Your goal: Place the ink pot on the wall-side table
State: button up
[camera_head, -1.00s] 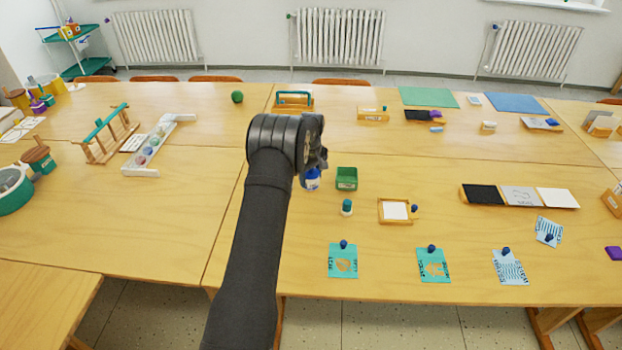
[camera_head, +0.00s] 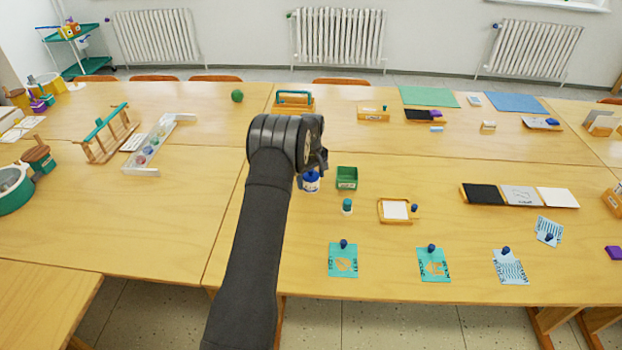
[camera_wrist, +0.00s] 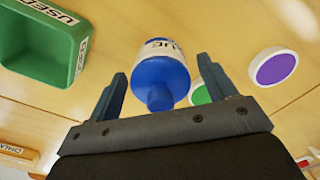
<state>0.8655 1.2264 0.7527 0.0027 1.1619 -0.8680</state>
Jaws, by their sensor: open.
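The ink pot is a small white-labelled pot with blue ends (camera_head: 311,183), standing on the near table just left of a green box. In the wrist view the ink pot (camera_wrist: 160,72) shows its blue cap towards me, and its label is partly cut off. My gripper (camera_head: 322,165) is above and partly in front of it. In the wrist view the gripper (camera_wrist: 162,75) is open, a finger on each side of the pot, with gaps visible on both sides. The wall-side table (camera_head: 210,115) is the far row, below the radiators.
The green box (camera_head: 347,178) labelled USED is close to the pot. A green-capped bottle (camera_head: 347,206) and a framed white pad (camera_head: 395,211) are nearby. On the far table are a toolbox-like caddy (camera_head: 294,102) and a green ball (camera_head: 237,96), with bare wood between them.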

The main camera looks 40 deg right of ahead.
notch_tip(320, 180, up, 11)
jog(key=shift+r, duration=0.15)
dwell(0.4)
notch_tip(320, 180, down, 12)
jog(key=shift+r, duration=1.9)
jog(key=shift+f, duration=0.1)
